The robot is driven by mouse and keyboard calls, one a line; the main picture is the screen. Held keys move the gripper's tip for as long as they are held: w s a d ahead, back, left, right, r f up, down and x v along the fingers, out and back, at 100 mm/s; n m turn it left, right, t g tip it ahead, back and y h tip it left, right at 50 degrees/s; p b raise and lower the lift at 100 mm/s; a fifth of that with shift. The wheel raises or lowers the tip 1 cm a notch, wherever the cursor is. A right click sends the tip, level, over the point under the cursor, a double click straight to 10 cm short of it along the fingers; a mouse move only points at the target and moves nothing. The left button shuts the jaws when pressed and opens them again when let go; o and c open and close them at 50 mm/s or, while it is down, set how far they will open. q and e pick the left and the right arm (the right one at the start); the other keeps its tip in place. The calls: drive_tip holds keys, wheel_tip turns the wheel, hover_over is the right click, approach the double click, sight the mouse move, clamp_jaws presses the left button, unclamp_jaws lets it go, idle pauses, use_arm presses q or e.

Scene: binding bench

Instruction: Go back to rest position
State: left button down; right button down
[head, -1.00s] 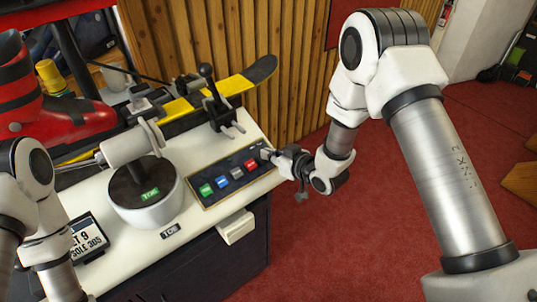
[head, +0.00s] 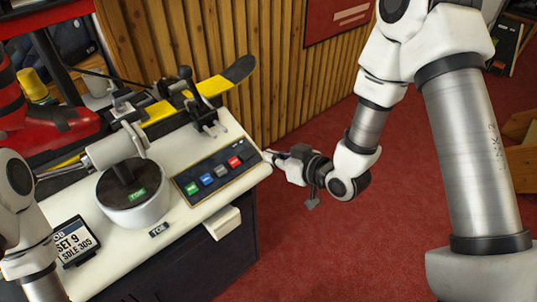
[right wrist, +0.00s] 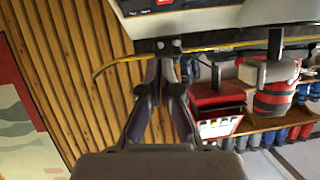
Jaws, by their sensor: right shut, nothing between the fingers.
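My right gripper (head: 270,156) is at the right edge of the bench top, just right of the button panel (head: 217,167). Its fingers are together and hold nothing. In the right wrist view, the closed fingers (right wrist: 167,65) point toward the bench edge at the top of the picture. The right arm comes down from the upper right of the head view.
A red ski boot (head: 50,130) stands at left. Open red carpet (head: 310,250) lies right of the bench.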

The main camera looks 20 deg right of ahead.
drive_tip(key=shift+w+f, duration=0.15)
drive_tip(key=s+f+m+g+h, duration=0.1)
drive_tip(key=s+f+g, duration=0.2)
drive_tip(key=s+f, duration=0.35)
drive_tip(key=s+f+g+h, duration=0.15)
drive_tip(key=s+f, duration=0.25)
drive_tip(key=f, duration=0.5)
drive_tip(key=s+d+f+m+g+h, duration=0.1)
drive_tip(key=s+f+g, duration=0.3)
drive_tip(key=s, duration=0.4)
drive_tip(key=s+d+f+m+g+h+p, duration=0.1)
drive_tip(key=s+d+f+m+g+h, duration=0.1)
drive_tip(key=s, duration=0.7)
wheel_tip(320, 180, down, 2)
drive_tip(key=d+g, duration=0.1)
drive_tip(key=d, duration=0.1)
drive_tip(key=shift+s+d+f+g, duration=0.15)
drive_tip(key=shift+d+f+g, duration=0.1)
drive_tip(key=shift+d+g, duration=0.1)
drive_tip(key=shift+h, duration=0.25)
